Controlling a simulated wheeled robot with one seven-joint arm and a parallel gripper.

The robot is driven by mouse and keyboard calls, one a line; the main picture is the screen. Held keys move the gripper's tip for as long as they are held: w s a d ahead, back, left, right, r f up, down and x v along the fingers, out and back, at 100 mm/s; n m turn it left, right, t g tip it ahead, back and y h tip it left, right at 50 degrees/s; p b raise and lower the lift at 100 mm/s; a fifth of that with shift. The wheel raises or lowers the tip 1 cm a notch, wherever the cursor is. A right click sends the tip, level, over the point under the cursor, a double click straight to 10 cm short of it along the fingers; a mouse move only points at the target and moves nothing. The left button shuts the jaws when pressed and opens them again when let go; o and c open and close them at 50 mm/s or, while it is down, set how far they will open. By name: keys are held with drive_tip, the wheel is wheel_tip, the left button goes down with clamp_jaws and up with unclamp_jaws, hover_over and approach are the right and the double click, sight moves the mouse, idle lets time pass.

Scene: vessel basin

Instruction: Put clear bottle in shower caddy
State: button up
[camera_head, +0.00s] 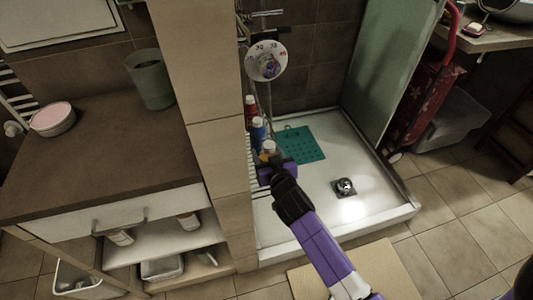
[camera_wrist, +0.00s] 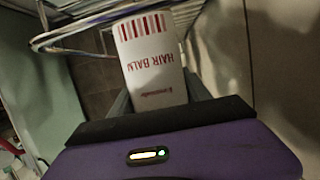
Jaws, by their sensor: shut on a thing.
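The shower caddy, a wire rack (camera_wrist: 85,38), runs beside and behind the bottle in the wrist view. Its white wires (camera_head: 254,175) show by the wall's edge in the head view, partly hidden. I cannot tell whether the bottle touches the rack.
A red bottle (camera_head: 250,112) and a blue bottle (camera_head: 258,131) stand just beyond the held one. A tiled pillar (camera_head: 205,90) is close on the left. The shower tray (camera_head: 310,215) holds a green mat (camera_head: 302,144). A glass panel (camera_head: 385,65) stands right.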

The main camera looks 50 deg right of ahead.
drive_tip(key=shift+f, duration=0.15)
drive_tip(key=o, duration=1.6)
drive_tip(key=v, duration=1.2)
drive_tip(key=shift+r, duration=0.25)
